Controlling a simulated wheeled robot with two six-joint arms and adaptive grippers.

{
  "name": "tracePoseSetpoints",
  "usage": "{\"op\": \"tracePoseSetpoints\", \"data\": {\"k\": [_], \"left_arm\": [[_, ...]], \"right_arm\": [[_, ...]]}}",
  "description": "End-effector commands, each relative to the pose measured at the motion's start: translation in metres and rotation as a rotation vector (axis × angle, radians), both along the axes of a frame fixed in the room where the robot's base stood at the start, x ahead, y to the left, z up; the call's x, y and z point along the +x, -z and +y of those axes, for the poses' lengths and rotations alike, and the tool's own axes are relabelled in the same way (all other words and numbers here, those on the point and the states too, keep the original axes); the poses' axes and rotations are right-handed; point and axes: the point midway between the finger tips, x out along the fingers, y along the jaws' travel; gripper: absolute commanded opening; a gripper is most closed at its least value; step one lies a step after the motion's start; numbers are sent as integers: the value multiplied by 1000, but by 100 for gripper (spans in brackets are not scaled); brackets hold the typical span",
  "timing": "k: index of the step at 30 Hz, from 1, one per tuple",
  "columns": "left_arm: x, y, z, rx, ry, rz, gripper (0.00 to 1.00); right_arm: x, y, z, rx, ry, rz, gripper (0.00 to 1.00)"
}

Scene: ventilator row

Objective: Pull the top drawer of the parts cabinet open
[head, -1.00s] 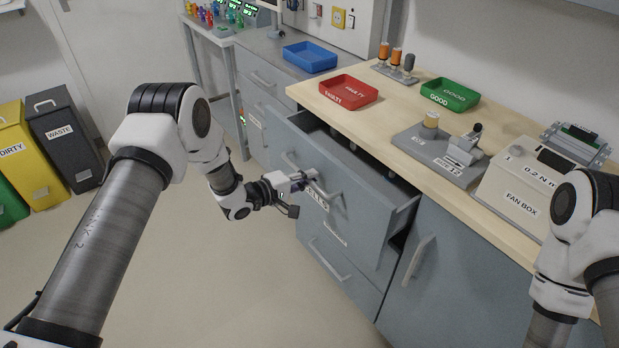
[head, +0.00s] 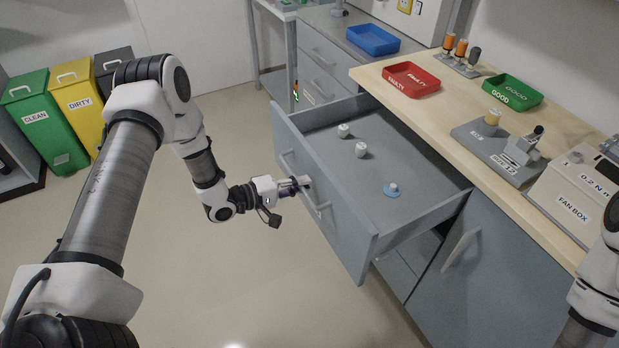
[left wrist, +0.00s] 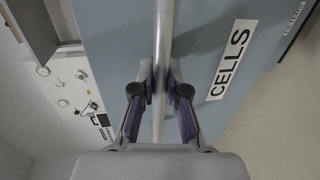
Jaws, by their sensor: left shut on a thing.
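The top drawer (head: 335,215) of the grey parts cabinet (head: 480,262) stands well out from under the wooden worktop. Its grey floor and several small parts inside show. My left gripper (head: 302,184) is at the drawer's front, shut on its long bar handle (head: 318,204). In the left wrist view the two fingers (left wrist: 160,88) close on either side of the handle bar (left wrist: 163,40), beside a white label (left wrist: 229,65) reading CELLS on the drawer front. My right gripper is out of view; only part of my right arm shows at the right edge.
On the worktop (head: 440,108) are a red tray (head: 411,80), a green tray (head: 512,93), a grey fixture (head: 485,143) and a fan box (head: 575,195). Green and yellow bins (head: 48,120) stand at the far left. The floor before the drawer is clear.

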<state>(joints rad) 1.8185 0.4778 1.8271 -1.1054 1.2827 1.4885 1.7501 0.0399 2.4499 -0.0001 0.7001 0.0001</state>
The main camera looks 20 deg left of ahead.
Motion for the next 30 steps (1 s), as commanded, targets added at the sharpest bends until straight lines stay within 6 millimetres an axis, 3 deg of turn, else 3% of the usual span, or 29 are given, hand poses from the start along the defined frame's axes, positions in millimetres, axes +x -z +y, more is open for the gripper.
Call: {"op": "tracePoseSetpoints", "data": {"k": [11,12,13,14,24,30], "left_arm": [[-2,2,0,1,2,4,0],[-2,2,0,1,2,3,27],[-2,2,0,1,2,3,38],[-2,1,0,1,2,3,39],[-4,0,4,0,-1,1,39],[-32,-8,28,-3,-8,1,39]], "right_arm": [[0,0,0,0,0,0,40],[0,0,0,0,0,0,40],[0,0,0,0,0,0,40],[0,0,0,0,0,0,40],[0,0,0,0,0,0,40],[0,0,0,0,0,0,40]]}}
